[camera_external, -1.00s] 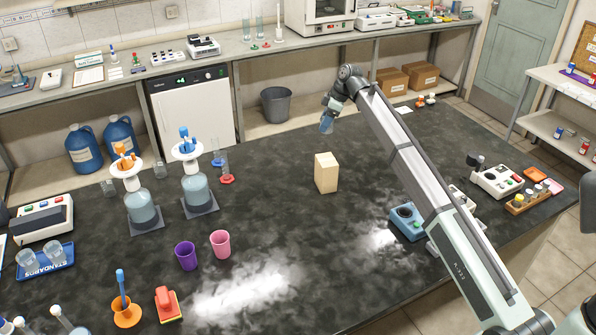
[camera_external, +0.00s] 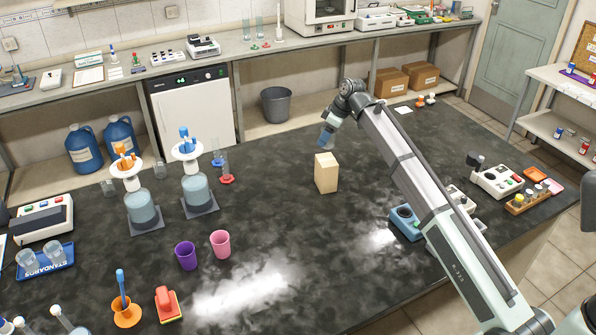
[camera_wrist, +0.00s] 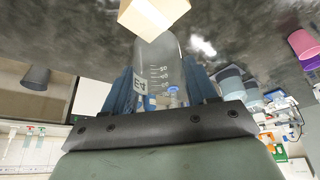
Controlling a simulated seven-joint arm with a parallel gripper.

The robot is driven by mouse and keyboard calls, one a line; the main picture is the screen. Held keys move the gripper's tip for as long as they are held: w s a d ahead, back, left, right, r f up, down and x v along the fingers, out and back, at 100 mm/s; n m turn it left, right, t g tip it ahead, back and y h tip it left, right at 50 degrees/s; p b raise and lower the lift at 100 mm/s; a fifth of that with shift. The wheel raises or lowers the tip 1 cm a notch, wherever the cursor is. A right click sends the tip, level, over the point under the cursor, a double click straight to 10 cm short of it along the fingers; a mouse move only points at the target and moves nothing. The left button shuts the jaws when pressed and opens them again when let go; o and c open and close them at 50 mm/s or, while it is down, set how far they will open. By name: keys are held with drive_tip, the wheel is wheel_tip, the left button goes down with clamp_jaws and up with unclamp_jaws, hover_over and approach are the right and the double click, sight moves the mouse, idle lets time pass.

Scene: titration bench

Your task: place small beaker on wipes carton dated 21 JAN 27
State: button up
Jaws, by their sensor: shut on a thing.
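In the external view the beaker is too small to make out clearly. A plain beige carton (camera_external: 326,175) stands upright on the dark bench, just in front of and below my gripper.
A pink cup (camera_external: 220,244) and a purple cup (camera_external: 186,256) stand left of the carton. Two flasks of bluish liquid (camera_external: 196,190) stand farther left. A blue device (camera_external: 405,222) is at the right, below my arm. The bench around the carton is clear.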

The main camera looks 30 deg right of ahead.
drive_tip(key=shift+f, duration=2.9)
drive_tip(key=shift+f, duration=0.1)
drive_tip(key=o, duration=1)
drive_tip(key=shift+o, duration=0.2)
drive_tip(key=v, duration=1.2)
drive_tip(key=shift+d, duration=0.1)
